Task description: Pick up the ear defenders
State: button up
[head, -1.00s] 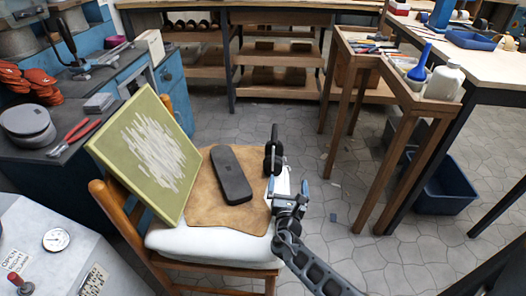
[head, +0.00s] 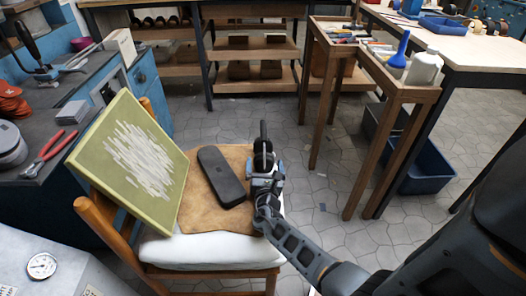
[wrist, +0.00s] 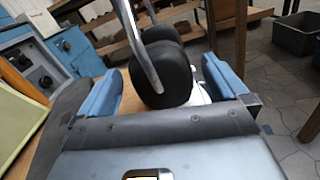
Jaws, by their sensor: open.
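The black ear defenders (head: 263,148) stand at the right edge of the chair seat, with the headband pointing up. In the wrist view their dark cups (wrist: 168,72) and grey metal band lie between the blue fingertips. My gripper (head: 265,172) is right at the ear defenders, on the near side of them. It is open, with one finger on either side of the cups in the wrist view (wrist: 163,86). A gap shows between each finger and the cups. The lower part of the cups is partly hidden by my gripper in the head view.
The wooden chair has a white cushion (head: 200,252) with a brown leather piece (head: 192,215) on it. A dark elongated case (head: 222,177) lies left of the ear defenders. A green canvas (head: 130,165) leans at the seat's left. Open floor (head: 320,205) lies to the right.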

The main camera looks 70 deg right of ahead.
jog(key=x, duration=0.3)
jog(key=shift+d+r, duration=0.1)
jog(key=shift+r, duration=0.05)
jog(key=c, duration=1.1)
jog(key=shift+r, duration=0.15)
